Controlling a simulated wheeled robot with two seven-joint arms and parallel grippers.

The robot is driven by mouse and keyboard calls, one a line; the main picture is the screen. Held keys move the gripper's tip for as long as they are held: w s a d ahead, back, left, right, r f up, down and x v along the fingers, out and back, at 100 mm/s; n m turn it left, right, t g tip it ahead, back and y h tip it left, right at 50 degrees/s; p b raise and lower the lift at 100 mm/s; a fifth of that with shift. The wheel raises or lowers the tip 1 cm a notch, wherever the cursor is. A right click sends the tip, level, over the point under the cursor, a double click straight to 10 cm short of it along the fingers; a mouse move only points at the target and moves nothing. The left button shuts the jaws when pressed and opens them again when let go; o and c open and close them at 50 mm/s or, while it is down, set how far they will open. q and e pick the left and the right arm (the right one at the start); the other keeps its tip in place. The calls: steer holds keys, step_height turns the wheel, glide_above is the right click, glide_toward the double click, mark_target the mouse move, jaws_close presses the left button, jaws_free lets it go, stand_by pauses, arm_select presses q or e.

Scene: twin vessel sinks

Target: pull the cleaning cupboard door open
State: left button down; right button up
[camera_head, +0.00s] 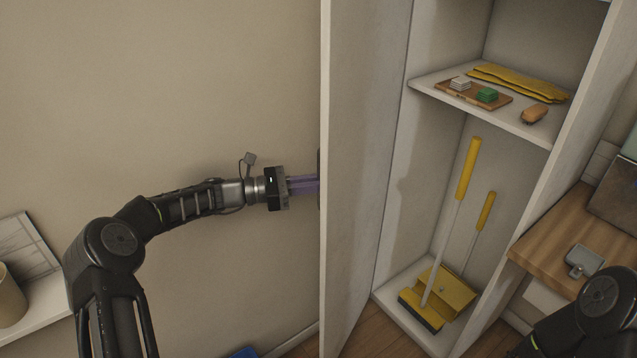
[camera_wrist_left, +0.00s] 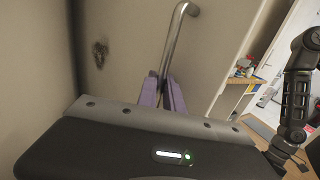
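The cleaning cupboard door (camera_head: 362,150) stands wide open, swung out to the left of the cupboard, with its inner face toward the head camera. My left gripper (camera_head: 314,184) is at the outer side of the door, its fingertips partly hidden behind the door edge. In the left wrist view, a metal bar handle (camera_wrist_left: 175,40) runs down between the two purple fingers of my left gripper (camera_wrist_left: 165,90), which sit close on both sides of it. My right arm shows at the lower right of the head view, but its gripper is out of view.
The cupboard shelf (camera_head: 425,85) holds yellow gloves (camera_head: 520,82), a tray with sponges (camera_head: 487,95) and a brush (camera_head: 535,114). A yellow broom (camera_head: 468,170) and dustpan (camera_head: 447,290) stand below. A wooden counter (camera_head: 550,235) is at right; a white ledge (camera_head: 40,305) is at left.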

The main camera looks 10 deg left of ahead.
arm_select(q)
steer(key=c, duration=1.8)
jaws_free()
steer(key=shift+o, duration=0.2)
